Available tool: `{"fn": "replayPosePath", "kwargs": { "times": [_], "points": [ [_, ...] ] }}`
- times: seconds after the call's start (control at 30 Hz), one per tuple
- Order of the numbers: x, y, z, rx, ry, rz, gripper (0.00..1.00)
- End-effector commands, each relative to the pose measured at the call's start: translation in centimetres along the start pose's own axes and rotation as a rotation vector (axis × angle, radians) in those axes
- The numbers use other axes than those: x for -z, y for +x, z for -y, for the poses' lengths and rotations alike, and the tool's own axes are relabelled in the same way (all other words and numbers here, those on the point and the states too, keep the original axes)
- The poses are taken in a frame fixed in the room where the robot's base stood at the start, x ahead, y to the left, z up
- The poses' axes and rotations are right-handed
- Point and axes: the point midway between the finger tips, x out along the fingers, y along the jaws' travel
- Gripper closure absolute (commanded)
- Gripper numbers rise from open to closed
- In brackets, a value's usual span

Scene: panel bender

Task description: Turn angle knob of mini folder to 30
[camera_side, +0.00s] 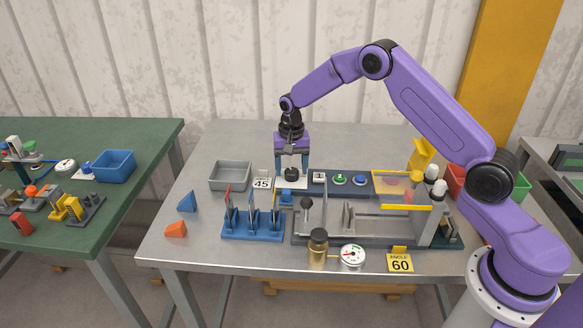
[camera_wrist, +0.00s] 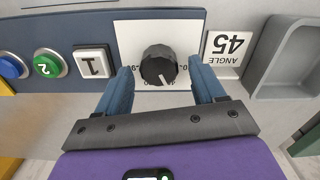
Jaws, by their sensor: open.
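The angle knob (camera_wrist: 159,64) is round, black and ribbed, on a white dial plate (camera_wrist: 150,26) of the blue control panel. Its white pointer line points toward the bottom of the wrist view. The dial's numbers are mostly hidden by the knob and fingers. My gripper (camera_wrist: 161,70) is open, with one blue finger on each side of the knob and visible gaps to it. In the side view my gripper (camera_side: 291,170) points down over the knob (camera_side: 291,175) at the left end of the mini folder (camera_side: 375,222).
A white card reading 45 (camera_side: 262,182) and a grey bin (camera_side: 230,175) stand left of the knob. The panel carries a "1" button (camera_wrist: 94,63) and a green button (camera_wrist: 48,64). A yellow sign reads ANGLE 60 (camera_side: 400,262). A blue rack (camera_side: 252,228) stands in front.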

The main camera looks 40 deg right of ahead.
Motion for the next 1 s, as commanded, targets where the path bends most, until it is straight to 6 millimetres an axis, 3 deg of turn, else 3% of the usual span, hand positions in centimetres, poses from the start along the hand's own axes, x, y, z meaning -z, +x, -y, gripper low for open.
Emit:
{"fn": "replayPosePath", "kwargs": {
  "times": [0.37, 0.5, 0.53, 1.0],
  "points": [
    [0.02, 0.47, -0.01, 0.001, 0.000, -0.001, 0.35],
    [0.02, 0.46, -0.02, 0.000, 0.000, 0.000, 0.80],
    [0.02, 0.46, -0.02, 0.000, 0.000, 0.000, 0.88],
    [-0.01, 0.42, 0.02, 0.000, -0.096, 0.001, 0.87]
  ]
}}
